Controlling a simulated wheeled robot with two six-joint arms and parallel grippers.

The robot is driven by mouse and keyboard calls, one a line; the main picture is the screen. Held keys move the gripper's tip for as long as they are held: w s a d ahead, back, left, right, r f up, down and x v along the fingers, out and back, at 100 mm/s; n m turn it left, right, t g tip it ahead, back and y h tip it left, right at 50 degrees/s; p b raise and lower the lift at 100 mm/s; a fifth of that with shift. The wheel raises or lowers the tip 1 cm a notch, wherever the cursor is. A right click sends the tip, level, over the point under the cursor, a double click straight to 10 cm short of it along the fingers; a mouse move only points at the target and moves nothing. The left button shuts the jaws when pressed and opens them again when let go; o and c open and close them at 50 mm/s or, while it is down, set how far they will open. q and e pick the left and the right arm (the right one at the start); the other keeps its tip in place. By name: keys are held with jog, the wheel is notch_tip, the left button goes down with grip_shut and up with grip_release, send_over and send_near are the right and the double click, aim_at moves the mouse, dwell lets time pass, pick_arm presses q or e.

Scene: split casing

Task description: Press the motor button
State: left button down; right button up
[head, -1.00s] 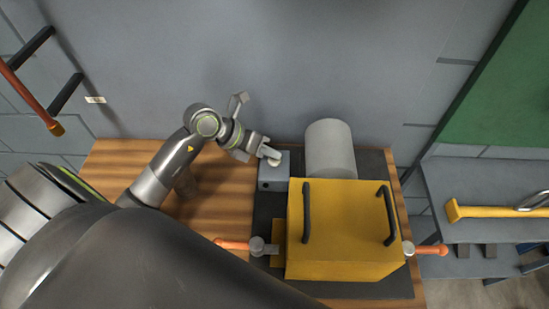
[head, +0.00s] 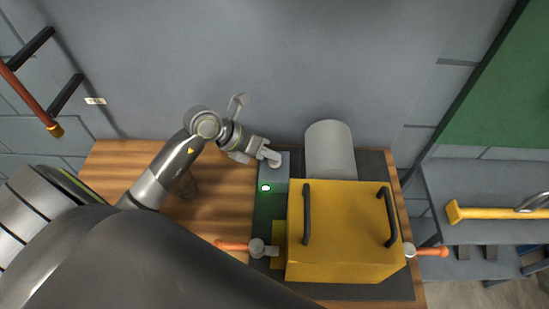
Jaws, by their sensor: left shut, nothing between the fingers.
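A small grey control box (head: 280,181) stands on the dark base plate, left of the grey motor cylinder (head: 330,150). A lamp (head: 265,188) on its front face glows bright green-white and casts a green tint on the plate below. My left gripper (head: 274,160) is shut and empty, with its fingertips at the top of the box. The button itself is hidden under or behind the fingertips. The yellow casing (head: 345,235) with two dark handles sits in front of the cylinder. My right gripper is not in view.
Orange-handled clamps stand at the casing's left (head: 233,245) and right (head: 432,251). The wooden table (head: 215,215) is bare left of the plate. A grey shelf at the right carries a yellow-handled tool (head: 490,212). A wall rises close behind.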

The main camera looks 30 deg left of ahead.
aim_at(270, 162)
pick_arm(q)
jog(key=shift+r+p, duration=0.35)
jog(key=shift+r, duration=0.25)
notch_tip(270, 162, up, 6)
jog(key=p, duration=0.4)
dwell(0.5)
